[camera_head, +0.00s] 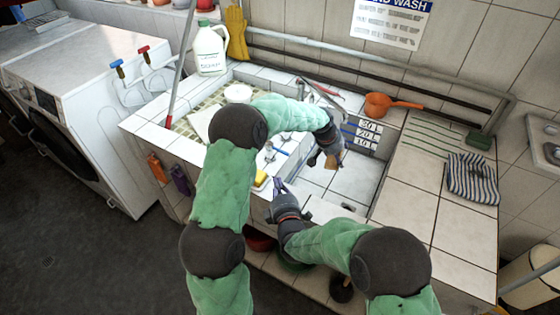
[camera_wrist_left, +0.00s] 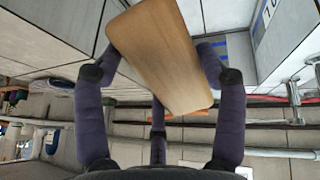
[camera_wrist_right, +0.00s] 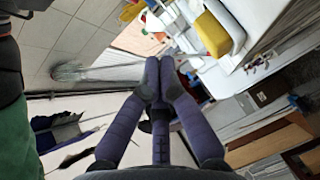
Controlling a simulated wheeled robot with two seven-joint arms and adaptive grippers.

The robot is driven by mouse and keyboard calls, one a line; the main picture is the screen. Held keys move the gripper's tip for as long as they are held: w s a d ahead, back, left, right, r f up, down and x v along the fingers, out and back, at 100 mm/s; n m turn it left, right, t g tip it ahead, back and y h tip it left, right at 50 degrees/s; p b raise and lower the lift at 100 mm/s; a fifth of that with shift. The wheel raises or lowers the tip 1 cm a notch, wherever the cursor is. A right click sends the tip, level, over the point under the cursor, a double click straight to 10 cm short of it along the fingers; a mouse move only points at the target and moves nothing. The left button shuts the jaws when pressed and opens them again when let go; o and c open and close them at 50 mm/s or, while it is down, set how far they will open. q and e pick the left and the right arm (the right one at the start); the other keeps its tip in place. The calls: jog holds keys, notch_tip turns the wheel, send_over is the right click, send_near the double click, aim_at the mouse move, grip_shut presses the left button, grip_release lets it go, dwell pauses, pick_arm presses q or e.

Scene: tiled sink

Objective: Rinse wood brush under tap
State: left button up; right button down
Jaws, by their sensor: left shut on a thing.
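The wood brush shows as a plain brown wooden block (camera_wrist_left: 160,55) in the left wrist view. My left gripper (camera_wrist_left: 158,62) is shut on it, with fingers on both sides. In the head view the brush (camera_head: 334,160) is small and partly hidden by the gripper (camera_head: 328,158), above the white tiled basin (camera_head: 352,183). A metal tap (camera_head: 322,92) is at the back of the sink, behind the left gripper. Bristles and running water cannot be made out. My right gripper (camera_head: 279,188) is at the sink's front edge. In its wrist view its fingertips (camera_wrist_right: 158,78) meet, empty.
An orange dipper (camera_head: 385,104) rests at the back right. A striped towel (camera_head: 472,178) lies on the right counter. A white soap jug (camera_head: 210,48) stands at the back left. A yellow sponge (camera_head: 261,178) is left of my right gripper. The right counter's middle is clear.

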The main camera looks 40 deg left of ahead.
aim_at(281, 152)
jog(key=x, duration=1)
jog(key=w, duration=0.3)
jog(key=shift+w+a+f, duration=0.3)
jog(key=shift+w+f, duration=0.05)
jog(key=shift+w, duration=0.05)
pick_arm(q)
jog(key=shift+s+r, duration=0.1)
pick_arm(e)
jog(key=shift+w+d, duration=0.1)
jog(key=shift+w, duration=0.6)
